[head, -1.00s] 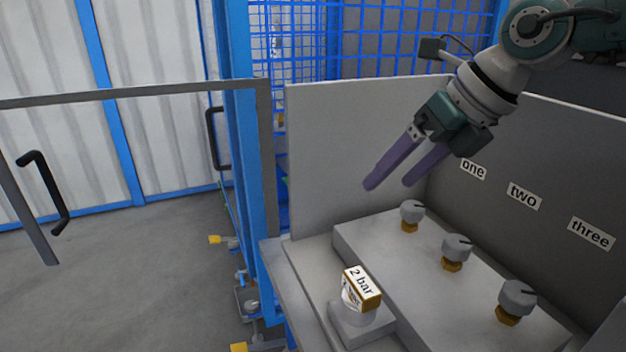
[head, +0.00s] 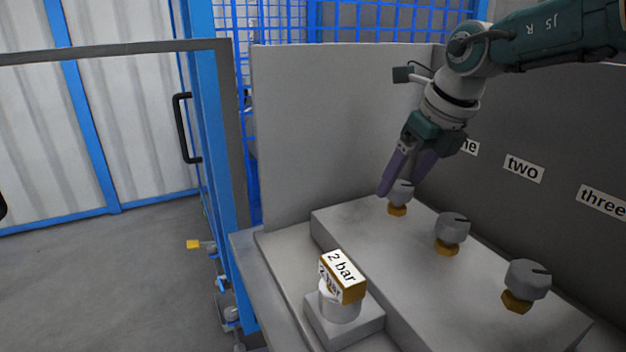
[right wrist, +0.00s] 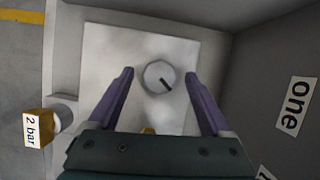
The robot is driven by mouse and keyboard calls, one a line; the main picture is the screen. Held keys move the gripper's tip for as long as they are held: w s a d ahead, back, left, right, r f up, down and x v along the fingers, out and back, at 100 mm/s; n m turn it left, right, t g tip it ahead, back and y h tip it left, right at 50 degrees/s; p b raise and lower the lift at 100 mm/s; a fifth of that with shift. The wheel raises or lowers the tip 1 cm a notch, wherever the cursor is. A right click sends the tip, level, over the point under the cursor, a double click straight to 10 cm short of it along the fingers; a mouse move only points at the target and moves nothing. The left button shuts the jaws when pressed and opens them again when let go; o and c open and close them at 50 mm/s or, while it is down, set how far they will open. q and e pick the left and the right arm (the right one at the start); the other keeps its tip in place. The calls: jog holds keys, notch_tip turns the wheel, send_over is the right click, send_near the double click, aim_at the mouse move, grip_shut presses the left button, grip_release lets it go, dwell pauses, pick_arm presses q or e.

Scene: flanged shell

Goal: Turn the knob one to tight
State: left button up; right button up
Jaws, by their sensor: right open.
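Knob one (head: 401,192) is a grey round knob on a brass nut, at the far end of the raised grey block. In the right wrist view knob one (right wrist: 158,77) has a dark pointer mark toward its lower right. My right gripper (head: 402,192) is open with its purple fingers right at knob one. In the right wrist view the right gripper (right wrist: 158,82) has one finger on either side of the knob, with gaps on both sides. The "one" label (right wrist: 294,106) is on the dark panel beside it and partly hidden in the head view. My left gripper is not in view.
Knob two (head: 452,228) and knob three (head: 527,279) stand nearer on the same block (head: 340,222). A "2 bar" gauge (head: 343,276) sits at the front left. Grey panels (head: 330,130) wall the back and right side.

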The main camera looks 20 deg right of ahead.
jog(key=shift+w+f, duration=0.15)
jog(key=shift+f, duration=0.2)
jog(key=shift+r, duration=0.1)
grip_shut()
dwell(0.5)
